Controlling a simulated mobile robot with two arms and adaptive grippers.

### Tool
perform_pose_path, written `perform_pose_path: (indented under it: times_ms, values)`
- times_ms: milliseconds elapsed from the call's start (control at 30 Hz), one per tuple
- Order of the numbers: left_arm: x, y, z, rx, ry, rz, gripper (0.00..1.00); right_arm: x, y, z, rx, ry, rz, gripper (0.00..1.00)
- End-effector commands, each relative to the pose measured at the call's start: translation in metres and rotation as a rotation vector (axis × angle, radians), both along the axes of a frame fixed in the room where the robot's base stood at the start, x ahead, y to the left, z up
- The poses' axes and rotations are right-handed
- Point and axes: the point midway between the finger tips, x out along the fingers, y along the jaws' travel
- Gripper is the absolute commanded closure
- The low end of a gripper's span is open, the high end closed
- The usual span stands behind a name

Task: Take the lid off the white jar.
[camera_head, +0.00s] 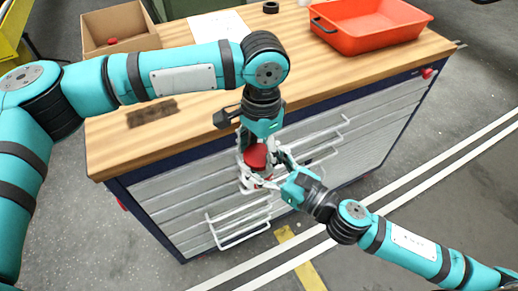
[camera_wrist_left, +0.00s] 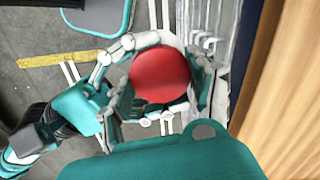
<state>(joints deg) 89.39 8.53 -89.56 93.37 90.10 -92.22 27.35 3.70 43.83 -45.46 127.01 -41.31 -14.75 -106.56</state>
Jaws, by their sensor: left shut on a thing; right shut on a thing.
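The red lid (camera_head: 256,157) is in front of the workbench, above its drawer side. It shows as a round red disc in the left wrist view (camera_wrist_left: 160,75). My left gripper (camera_head: 257,150) reaches down from above, shut with its fingers on either side of the lid. The white jar (camera_head: 250,181) is under the lid and mostly hidden by fingers; a bit of white shows behind the lid in the left wrist view (camera_wrist_left: 174,41). My right gripper (camera_head: 268,170) comes from the right and is shut around the jar. I cannot tell whether lid and jar touch.
The wooden workbench (camera_head: 190,128) is behind the grippers, with drawer handles (camera_head: 240,233) just below them. On it are a red tray (camera_head: 370,28), a cardboard box (camera_head: 115,28), white paper (camera_head: 216,25) and a dark brush-like block (camera_head: 152,112).

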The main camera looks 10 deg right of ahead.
Motion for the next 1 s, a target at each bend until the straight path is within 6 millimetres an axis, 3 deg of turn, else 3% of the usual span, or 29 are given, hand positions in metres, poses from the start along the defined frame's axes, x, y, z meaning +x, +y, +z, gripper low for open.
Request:
perform_pose_path:
  times_ms: [333, 367, 500, 1000]
  values:
    - [0.0, -0.001, 0.013, -0.002, -0.001, -0.001, 0.8, 0.001, -0.001, -0.003, -0.005, 0.005, -0.004, 1.0]
    - [0.0, -0.001, 0.015, -0.001, -0.002, -0.001, 0.86, 0.001, -0.001, -0.004, -0.006, 0.005, -0.004, 1.0]
    - [0.001, -0.001, 0.02, -0.002, -0.002, -0.001, 0.86, 0.0, -0.001, -0.005, -0.008, 0.008, -0.004, 1.0]
    - [0.0, -0.001, 0.024, -0.001, -0.001, -0.001, 0.86, 0.0, 0.0, -0.001, -0.002, 0.001, -0.001, 1.0]
